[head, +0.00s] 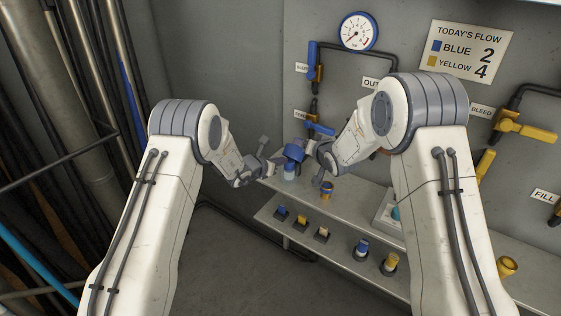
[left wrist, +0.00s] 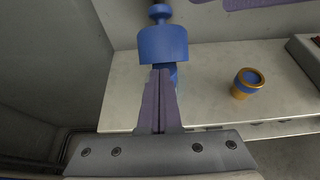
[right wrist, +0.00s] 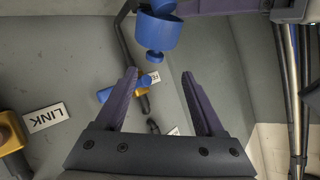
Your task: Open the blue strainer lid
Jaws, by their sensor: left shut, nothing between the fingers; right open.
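The blue strainer lid (head: 294,150) is a round cap with a small knob, seated on a pale blue body (head: 290,172) at the left of the shelf. It also shows in the left wrist view (left wrist: 163,43), upright, and in the right wrist view (right wrist: 157,33), knob downward in the picture. My left gripper (left wrist: 160,74) is shut and empty, its tips just under the lid's rim and in front of the body; I cannot tell if they touch. My right gripper (right wrist: 160,74) is open and empty, near the lid's knob side. Its fingers are apart from the lid.
A small blue and yellow cup (head: 327,190) stands on the shelf (left wrist: 205,90) to the right. A grey box (head: 388,217) lies further right. Several small coloured fittings stand on the lower ledge. A blue-handled valve (right wrist: 108,94) is on the wall behind; yellow-handled valves (head: 525,128) are right.

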